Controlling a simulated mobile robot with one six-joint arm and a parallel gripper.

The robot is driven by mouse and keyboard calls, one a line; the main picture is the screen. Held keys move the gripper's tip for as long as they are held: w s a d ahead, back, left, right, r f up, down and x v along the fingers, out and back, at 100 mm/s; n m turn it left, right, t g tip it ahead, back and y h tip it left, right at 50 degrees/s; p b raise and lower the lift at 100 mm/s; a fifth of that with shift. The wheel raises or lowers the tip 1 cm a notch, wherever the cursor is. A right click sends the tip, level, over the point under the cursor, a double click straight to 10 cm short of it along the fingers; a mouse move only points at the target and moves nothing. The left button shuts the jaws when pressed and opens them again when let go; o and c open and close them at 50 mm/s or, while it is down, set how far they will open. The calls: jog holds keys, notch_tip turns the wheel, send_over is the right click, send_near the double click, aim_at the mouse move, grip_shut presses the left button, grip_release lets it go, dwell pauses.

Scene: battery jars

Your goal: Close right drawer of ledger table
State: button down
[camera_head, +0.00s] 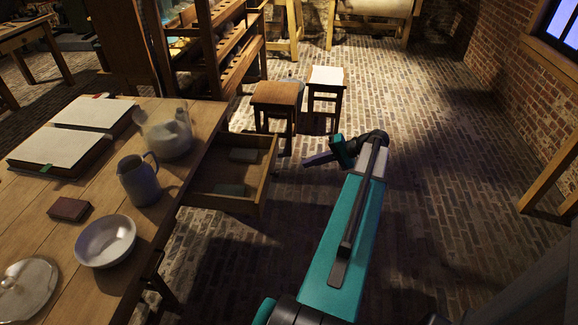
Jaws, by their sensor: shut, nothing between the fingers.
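The wooden ledger table (95,205) fills the left of the view. Its drawer (268,170) is pulled out on the table's right side, over the brick floor. My gripper (306,161) is at the end of my teal arm, to the right of the drawer front with a visible gap. It points left towards the drawer and looks shut and empty. The fingertips are small and dark here.
The table carries open ledgers (50,147), a grey jug (139,180), a glass jar (170,138), a bowl (105,241), a small brown box (70,209) and a lid (25,287). Two stools (276,95) (326,77) stand behind the drawer.

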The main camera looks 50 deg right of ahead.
send_near(268, 171)
notch_tip(268, 171, down, 3)
jog(key=w+a, duration=0.1)
jog(key=w+a+p, duration=0.1)
jog(key=w, duration=0.1)
jog(key=shift+f, duration=0.1)
jog(key=shift+w+a, duration=0.35)
jog(key=shift+w, duration=0.35)
jog(key=shift+w, duration=0.15)
